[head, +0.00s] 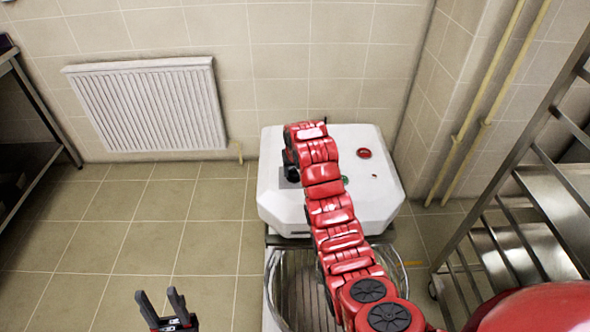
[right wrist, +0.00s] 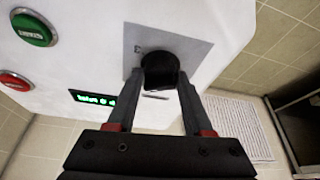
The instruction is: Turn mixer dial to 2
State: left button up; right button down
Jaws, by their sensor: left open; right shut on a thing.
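The white mixer (head: 275,205) stands against the wall in the head view, with my red right arm reaching over its top. In the right wrist view the black dial (right wrist: 160,70) sits on a grey plate (right wrist: 133,42) on the mixer's white face (right wrist: 75,50). My right gripper (right wrist: 160,88) is shut on the dial, one finger on each side. The dial's pointer and its number marks are too small or hidden to read. My left gripper (head: 163,302) is open and empty, low over the floor at the bottom left of the head view.
A green button (right wrist: 32,28), a red button (right wrist: 14,81) and a small green-lit display (right wrist: 92,98) are near the dial. A clear round bowl guard (head: 275,290) is below the mixer head. A metal rack (head: 520,225) stands at right. The floor at left is clear.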

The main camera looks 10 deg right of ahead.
dwell(0.3)
jog(key=shift+c, duration=1.5)
grip_release()
jog(key=shift+s+r, duration=0.1)
jog(key=shift+r, duration=0.4)
jog(key=v, duration=0.6)
notch_tip(320, 180, up, 9)
jog(key=p, duration=1.5)
send_over(296, 184)
jog(key=s, duration=0.4)
jog(key=shift+s+a+r, duration=0.15)
jog(key=shift+a+r, duration=0.05)
jog(key=shift+r, duration=0.05)
